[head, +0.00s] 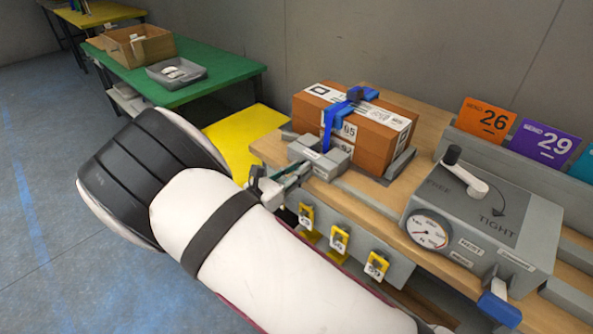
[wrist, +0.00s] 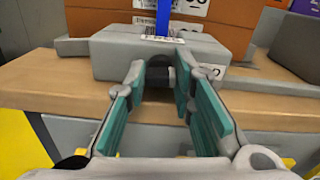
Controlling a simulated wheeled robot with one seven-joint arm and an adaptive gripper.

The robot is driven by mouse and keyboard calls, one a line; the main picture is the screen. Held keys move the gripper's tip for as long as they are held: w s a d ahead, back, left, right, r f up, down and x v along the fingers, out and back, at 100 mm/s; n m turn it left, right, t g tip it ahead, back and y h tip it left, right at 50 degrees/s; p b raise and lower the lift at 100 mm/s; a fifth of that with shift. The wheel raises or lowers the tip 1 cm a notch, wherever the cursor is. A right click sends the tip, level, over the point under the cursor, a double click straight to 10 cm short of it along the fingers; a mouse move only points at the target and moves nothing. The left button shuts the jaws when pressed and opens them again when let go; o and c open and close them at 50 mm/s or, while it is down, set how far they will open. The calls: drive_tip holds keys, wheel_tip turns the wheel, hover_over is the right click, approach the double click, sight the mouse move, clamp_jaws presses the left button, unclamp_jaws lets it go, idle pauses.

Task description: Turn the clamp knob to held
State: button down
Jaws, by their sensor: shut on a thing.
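My gripper (head: 290,173) reaches the front of a grey clamp block (head: 321,156) on the near edge of the wooden bench. In the wrist view its teal-padded fingers (wrist: 166,78) are shut on a dark round knob (wrist: 158,76) on the front of the block. The knob is partly hidden by the fingers, and I cannot read its setting. Behind the block is a brown carton (head: 375,150) with white labels. A blue strap (head: 328,133) runs over it and down to the block.
A grey box (head: 480,225) with a crank, a dial and the words FREE and TIGHT stands at the right. Yellow tags (head: 340,239) hang on the bench front. Numbered cards (head: 487,121) stand at the back right. A green table (head: 190,85) is at the far left. Floor at left is clear.

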drive_tip(key=shift+m, duration=0.5)
drive_tip(key=c, duration=1.7)
unclamp_jaws()
drive_tip(key=shift+o, duration=0.2)
drive_tip(key=shift+s, duration=0.1)
drive_tip(key=v, duration=1.2)
